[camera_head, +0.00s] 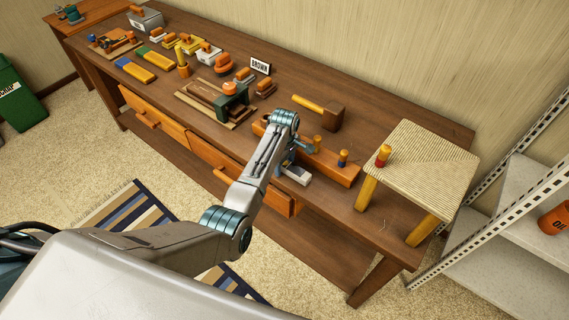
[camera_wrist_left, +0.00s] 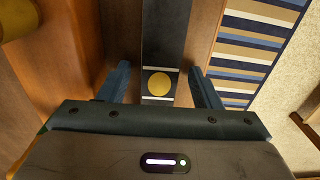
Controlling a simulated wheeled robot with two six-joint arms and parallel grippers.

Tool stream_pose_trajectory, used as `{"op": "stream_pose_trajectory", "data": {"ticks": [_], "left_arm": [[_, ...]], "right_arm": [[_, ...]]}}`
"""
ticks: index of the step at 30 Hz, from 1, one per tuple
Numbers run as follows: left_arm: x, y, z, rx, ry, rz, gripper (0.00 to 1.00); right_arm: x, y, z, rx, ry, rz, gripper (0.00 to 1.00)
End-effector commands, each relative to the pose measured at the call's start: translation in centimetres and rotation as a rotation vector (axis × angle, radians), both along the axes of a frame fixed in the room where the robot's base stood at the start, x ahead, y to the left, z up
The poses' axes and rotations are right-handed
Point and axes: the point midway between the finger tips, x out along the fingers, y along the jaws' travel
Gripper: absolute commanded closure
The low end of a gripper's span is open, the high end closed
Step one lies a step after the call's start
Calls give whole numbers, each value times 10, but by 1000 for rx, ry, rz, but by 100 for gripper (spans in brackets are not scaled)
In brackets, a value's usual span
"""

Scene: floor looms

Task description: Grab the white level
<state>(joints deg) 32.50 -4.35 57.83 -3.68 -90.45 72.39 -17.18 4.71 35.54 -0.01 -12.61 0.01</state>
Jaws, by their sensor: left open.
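A small pale white-grey block (camera_head: 297,175), which looks like the white level, lies at the front edge of the workbench, partly hidden by my left gripper (camera_head: 287,163). In the left wrist view a long dark bar (camera_wrist_left: 163,35) with white bands and a yellow disc runs between the fingers of my left gripper (camera_wrist_left: 160,84). I cannot tell for sure that this bar is the same object. The gripper is open, with a gap on each side of the bar. My right gripper is not in view.
A wooden block (camera_head: 335,166) with pegs stands beside the gripper. A mallet (camera_head: 325,112) lies behind it. A woven-top stool (camera_head: 425,165) stands on the bench at right. Several planes and tools crowd the left. An orange drawer (camera_head: 240,180) juts out below.

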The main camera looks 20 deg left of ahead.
Motion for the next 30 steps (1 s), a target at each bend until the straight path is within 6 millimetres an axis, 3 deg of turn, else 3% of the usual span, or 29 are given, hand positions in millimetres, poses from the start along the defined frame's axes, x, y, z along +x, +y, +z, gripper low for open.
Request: {"op": "stream_pose_trajectory", "data": {"ticks": [7, 15, 25, 30], "left_arm": [[0, 0, -2, 0, -1, 0, 44], [0, 0, -1, 0, -1, 0, 94], [1, 0, 1, 0, -3, 0, 94], [1, 0, 13, -1, -5, 0, 94]], "right_arm": [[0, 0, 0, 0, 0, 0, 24], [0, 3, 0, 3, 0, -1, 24], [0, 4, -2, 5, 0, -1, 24], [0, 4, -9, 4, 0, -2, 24]]}}
